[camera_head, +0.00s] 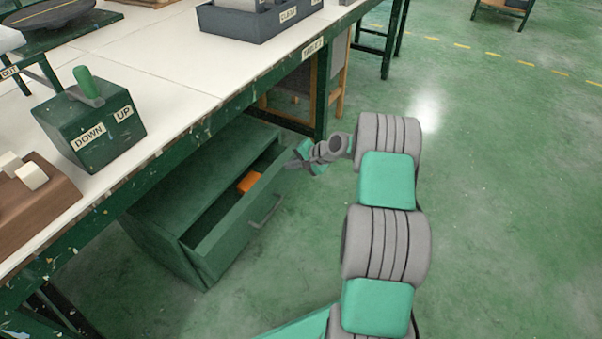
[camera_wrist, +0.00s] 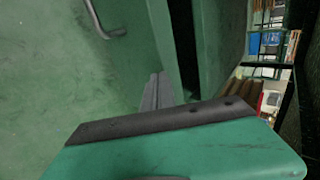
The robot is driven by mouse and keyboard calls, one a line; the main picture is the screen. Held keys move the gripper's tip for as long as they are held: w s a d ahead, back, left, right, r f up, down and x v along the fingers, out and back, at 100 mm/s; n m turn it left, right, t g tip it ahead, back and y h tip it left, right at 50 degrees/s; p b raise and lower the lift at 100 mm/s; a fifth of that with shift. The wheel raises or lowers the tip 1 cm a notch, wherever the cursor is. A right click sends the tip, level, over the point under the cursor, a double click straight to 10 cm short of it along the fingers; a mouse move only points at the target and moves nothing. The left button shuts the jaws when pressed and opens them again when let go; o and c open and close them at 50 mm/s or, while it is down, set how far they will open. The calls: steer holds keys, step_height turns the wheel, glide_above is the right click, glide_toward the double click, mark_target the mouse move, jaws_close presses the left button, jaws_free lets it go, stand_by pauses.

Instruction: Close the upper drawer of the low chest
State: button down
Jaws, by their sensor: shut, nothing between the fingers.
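The low dark-green chest (camera_head: 180,190) stands under the table in the head view. Its upper drawer (camera_head: 240,226) is pulled out, with a grey bar handle (camera_head: 266,210) on its front. The handle also shows at the top left of the wrist view (camera_wrist: 104,30). An orange thing (camera_head: 248,181) lies in the drawer. My gripper (camera_head: 296,160) is shut and empty at the far end of the drawer front. In the wrist view its fingers (camera_wrist: 156,90) overlap the drawer front's lower end (camera_wrist: 150,45); I cannot tell whether they touch it.
The worktable (camera_head: 180,85) overhangs the chest, with its green leg (camera_head: 321,95) just beyond the drawer. A green lever box (camera_head: 90,125) and a grey bin (camera_head: 250,24) stand on top. The green floor to the right is clear.

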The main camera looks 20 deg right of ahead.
steer(key=w+a, duration=0.5)
steer(key=w, duration=0.2)
steer(key=shift+b, duration=0.35)
steer(key=shift+r, duration=0.15)
